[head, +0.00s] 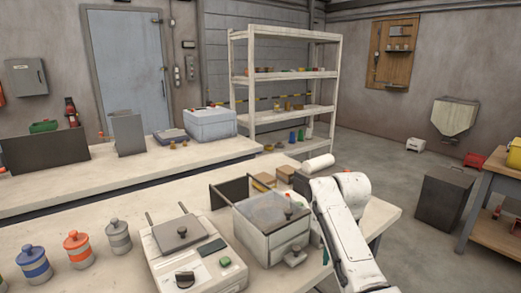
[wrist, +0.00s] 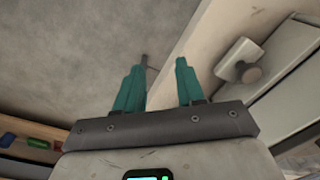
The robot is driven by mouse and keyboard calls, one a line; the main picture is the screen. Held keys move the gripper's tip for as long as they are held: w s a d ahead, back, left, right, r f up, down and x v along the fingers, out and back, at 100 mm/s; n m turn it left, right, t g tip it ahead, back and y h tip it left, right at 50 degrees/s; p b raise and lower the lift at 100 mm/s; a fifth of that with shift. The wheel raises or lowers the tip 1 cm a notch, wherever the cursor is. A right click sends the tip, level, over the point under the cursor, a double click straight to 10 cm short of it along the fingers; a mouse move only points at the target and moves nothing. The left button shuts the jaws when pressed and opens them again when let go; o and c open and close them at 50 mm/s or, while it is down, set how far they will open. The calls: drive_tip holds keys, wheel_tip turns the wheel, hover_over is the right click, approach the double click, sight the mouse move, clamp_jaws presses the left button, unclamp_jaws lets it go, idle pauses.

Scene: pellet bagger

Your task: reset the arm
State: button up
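My white arm (head: 345,225) reaches over the front right edge of the near bench in the head view. My gripper is mostly hidden there behind the arm; a sliver of teal shows beside the box. In the wrist view my gripper (wrist: 160,68) has two teal fingers standing apart with nothing held between them. Behind them are the grey floor and a pale bench edge. A pale knob (wrist: 250,73) on a box front is just right of the fingers, apart from them.
A clear-topped box (head: 265,245) stands on the near bench (head: 380,213), close left of my arm. A machine with a lid (head: 180,234) and several striped jars (head: 78,248) are further left. A dark bin (head: 443,198) and wooden table (head: 497,180) stand right; floor between is free.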

drive_tip(key=s+d+f+n, duration=0.2)
drive_tip(key=s+d+f, duration=0.1)
drive_tip(key=s+f, duration=1.75)
drive_tip(key=s+d+r, duration=0.1)
drive_tip(key=s+d, duration=0.1)
drive_tip(key=s, duration=1.1)
drive_tip(key=s+d+r+n, duration=0.1)
drive_tip(key=s+d+r, duration=0.1)
drive_tip(key=s, duration=1.1)
drive_tip(key=shift+s+d+r+t+h, duration=0.25)
drive_tip(key=shift+s+d+t+h, duration=0.05)
drive_tip(key=shift+d+t, duration=0.15)
